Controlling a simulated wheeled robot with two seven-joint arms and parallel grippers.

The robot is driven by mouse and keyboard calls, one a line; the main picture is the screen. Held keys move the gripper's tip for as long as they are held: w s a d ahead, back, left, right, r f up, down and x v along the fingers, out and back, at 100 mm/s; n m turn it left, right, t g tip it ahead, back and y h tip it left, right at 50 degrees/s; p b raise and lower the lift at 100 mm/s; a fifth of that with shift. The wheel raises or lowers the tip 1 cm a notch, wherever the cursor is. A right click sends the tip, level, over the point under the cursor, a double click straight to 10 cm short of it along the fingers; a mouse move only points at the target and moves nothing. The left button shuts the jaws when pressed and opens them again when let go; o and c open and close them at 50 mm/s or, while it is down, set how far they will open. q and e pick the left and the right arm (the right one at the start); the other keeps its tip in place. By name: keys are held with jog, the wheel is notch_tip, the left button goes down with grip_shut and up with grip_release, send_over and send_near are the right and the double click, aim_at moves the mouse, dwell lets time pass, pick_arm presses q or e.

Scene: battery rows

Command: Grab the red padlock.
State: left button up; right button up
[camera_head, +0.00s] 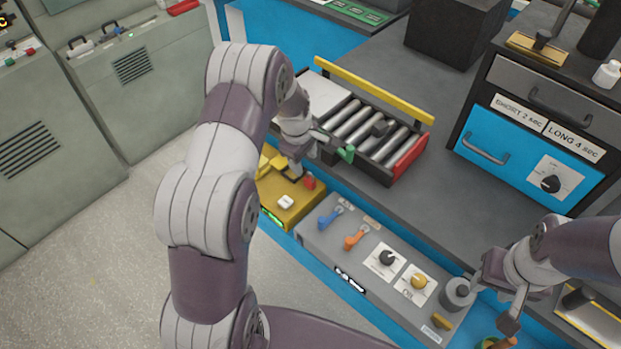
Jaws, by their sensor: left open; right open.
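A small red object (309,182), which looks like the red padlock, is at the right side of the yellow box (273,213). It is small and partly crowded by my gripper, so its shackle cannot be made out. My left gripper (314,162) is open, just above the red object. I cannot tell whether a finger touches it. A green piece (346,154) shows beside its right finger. My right gripper (497,292) is open at the lower right, near a grey round knob, far from the red object.
A roller conveyor (342,122) with a yellow rail and red end lies behind the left gripper. A grey control panel (318,238) with blue and orange levers and dials stands in front. A blue drawer cabinet (528,153) stands at right. Grey desk surface between is clear.

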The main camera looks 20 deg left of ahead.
aim_at(307, 178)
pick_arm(q)
jog(key=f, duration=0.4)
jog(key=f+p, duration=0.1)
jog(key=f, duration=0.1)
jog(key=shift+w+d+f, duration=0.2)
jog(key=shift+d, duration=0.05)
jog(key=shift+w+a+f, duration=0.1)
jog(key=shift+w+f, duration=0.2)
jog(key=shift+f, duration=0.1)
jog(key=shift+s+r, duration=0.1)
jog(key=shift+s, duration=0.05)
grip_shut()
